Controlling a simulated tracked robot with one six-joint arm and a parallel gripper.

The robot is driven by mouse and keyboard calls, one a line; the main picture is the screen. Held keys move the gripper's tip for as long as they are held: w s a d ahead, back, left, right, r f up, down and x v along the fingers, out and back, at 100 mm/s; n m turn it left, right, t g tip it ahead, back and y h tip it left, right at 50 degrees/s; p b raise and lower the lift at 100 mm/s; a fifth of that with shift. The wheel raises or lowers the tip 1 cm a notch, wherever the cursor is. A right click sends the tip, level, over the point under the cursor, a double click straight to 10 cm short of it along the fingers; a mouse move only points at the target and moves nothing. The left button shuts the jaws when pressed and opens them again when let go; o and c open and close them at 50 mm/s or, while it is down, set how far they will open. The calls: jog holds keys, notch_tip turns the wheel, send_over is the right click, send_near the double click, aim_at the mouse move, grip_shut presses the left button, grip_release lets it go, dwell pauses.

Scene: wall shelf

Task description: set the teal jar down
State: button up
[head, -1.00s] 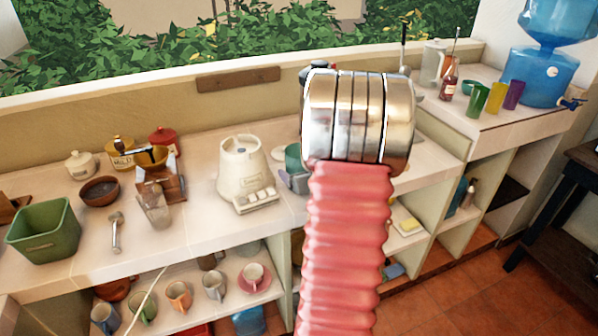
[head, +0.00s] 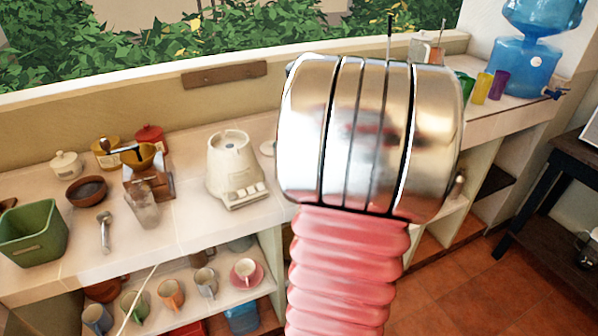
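The teal jar is not visible in the head view now. My own arm, with its large chrome joint and pink ribbed sleeve, fills the middle of the picture and covers part of the counter. My gripper is hidden behind this joint, so I cannot see its fingers or whether it holds the jar. The cream counter (head: 190,215) is bare in front of the white blender base (head: 235,168), to the left of my arm.
On the counter's left stand a green bin (head: 33,235), a brown bowl (head: 87,191), a coffee grinder (head: 147,172), a glass (head: 143,207) and lidded pots. Cups hang or stand on the shelf below. Colored tumblers (head: 498,84) and a blue water dispenser (head: 525,65) are at right.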

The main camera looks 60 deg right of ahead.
jog(key=shift+s, duration=0.1)
dwell(0.7)
jog(key=shift+a+r, duration=0.1)
jog(key=w+a+r+n+g, duration=0.1)
jog(key=w+a+r, duration=0.25)
jog(key=a, duration=0.55)
jog(key=w+a+r+n+g, duration=0.1)
jog(key=w+a+r+g, duration=0.2)
jog(key=a, duration=0.7)
jog(key=s+a+n+g+y, duration=0.1)
jog(key=s+a, duration=0.4)
jog(key=a, duration=0.7)
jog(key=s+a+r+n+y, duration=0.1)
jog(key=s+a+n+y, duration=0.2)
jog(key=a, duration=1)
jog(key=s+y, duration=0.3)
jog(key=shift+a+g, duration=0.15)
jog(key=shift+g, duration=0.25)
jog(key=shift+r, duration=0.1)
